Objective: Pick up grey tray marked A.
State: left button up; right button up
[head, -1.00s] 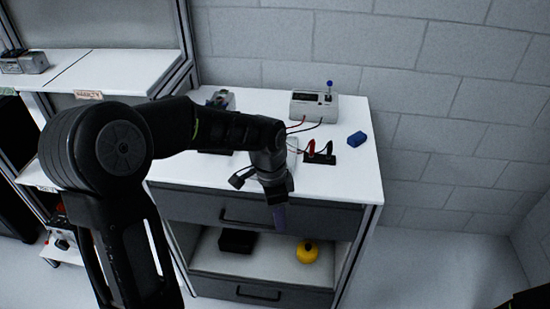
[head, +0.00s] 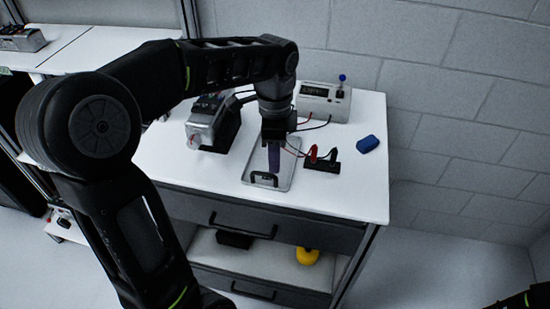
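The grey tray (head: 288,174) lies flat on the white top of the cabinet, left of the red and black clips. A dark handle (head: 263,180) shows at its front edge. I cannot read a mark A on it. My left gripper (head: 273,169) points down over the tray, its fingertips close to the handle. Only one purplish finger face shows, so I cannot tell its opening or whether it touches the tray. The gripper and wrist hide part of the tray's back. Only a dark piece of mine shows at the lower right corner; my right gripper is not seen.
A grey motor-like device (head: 207,121) stands left of the tray. A beige meter box (head: 324,102) with wires is behind it. A black block with clips (head: 323,164) and a blue block (head: 369,144) are to the right. A yellow object (head: 307,257) sits on the shelf below.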

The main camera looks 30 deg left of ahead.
aim_at(275, 177)
pick_arm(q)
jog(key=shift+f, duration=1.35)
jog(key=shift+d+f+p, duration=0.1)
jog(key=shift+f+p, duration=0.7)
jog(key=shift+f, duration=1.85)
jog(key=shift+s, duration=0.1)
grip_shut()
